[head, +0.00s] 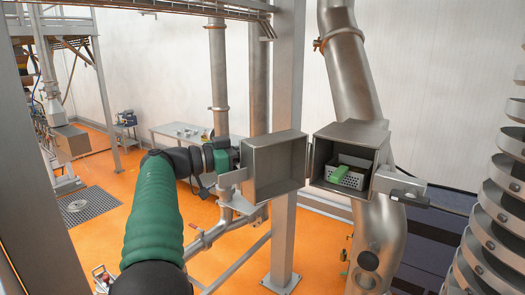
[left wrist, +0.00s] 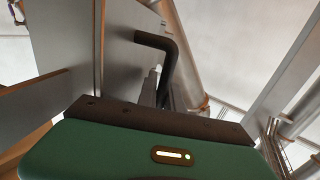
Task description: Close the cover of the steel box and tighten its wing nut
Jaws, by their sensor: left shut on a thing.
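The steel box (head: 378,140) is open on the right of the head view, with a perforated tray (head: 354,181) and a green item (head: 339,174) inside. Its cover (head: 275,168) is swung out to the left, inner side facing me, with a slotted tab (head: 232,177) at its free edge. My left gripper (head: 226,186) is at that edge, partly hidden behind the cover. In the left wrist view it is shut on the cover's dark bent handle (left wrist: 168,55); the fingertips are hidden. A dark piece, seemingly the wing nut (head: 409,197), is on the bracket (head: 398,183) right of the box.
A grey post (head: 288,100) stands behind the cover. A large steel pipe (head: 350,75) runs behind the box. A ribbed metal spiral (head: 495,215) is at the far right. Open space lies in front of the box.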

